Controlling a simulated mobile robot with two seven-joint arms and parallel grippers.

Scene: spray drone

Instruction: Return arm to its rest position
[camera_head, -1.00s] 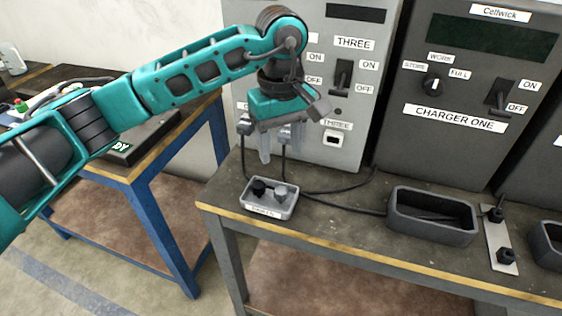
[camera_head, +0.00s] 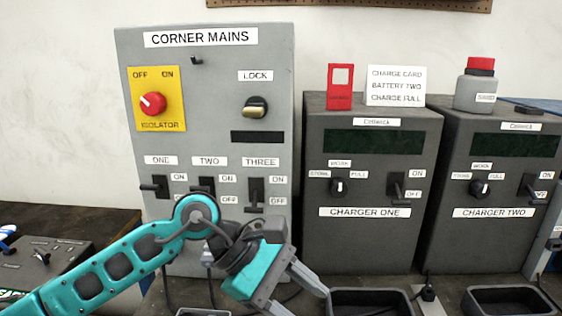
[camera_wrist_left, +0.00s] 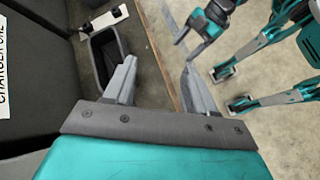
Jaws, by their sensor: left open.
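My left arm comes in from the lower left in the head view, in front of the Corner Mains panel (camera_head: 215,60). Its left gripper (camera_head: 303,300) is open and empty, pointing down to the right near the front of Charger One (camera_head: 370,240). In the left wrist view the gripper's two grey fingers (camera_wrist_left: 158,85) stand apart with nothing between them. The grey tray (camera_wrist_left: 104,58) lies beyond the left finger, and the bench edge runs between the fingers. My right gripper is not in the head view.
Charger Two (camera_head: 490,240) stands right of Charger One. Grey trays (camera_head: 345,297) sit on the bench in front of the chargers. A red card (camera_head: 340,85), a white sign (camera_head: 395,86) and a red-capped bottle (camera_head: 476,84) stand on top. Open floor (camera_wrist_left: 245,60) shows in the wrist view.

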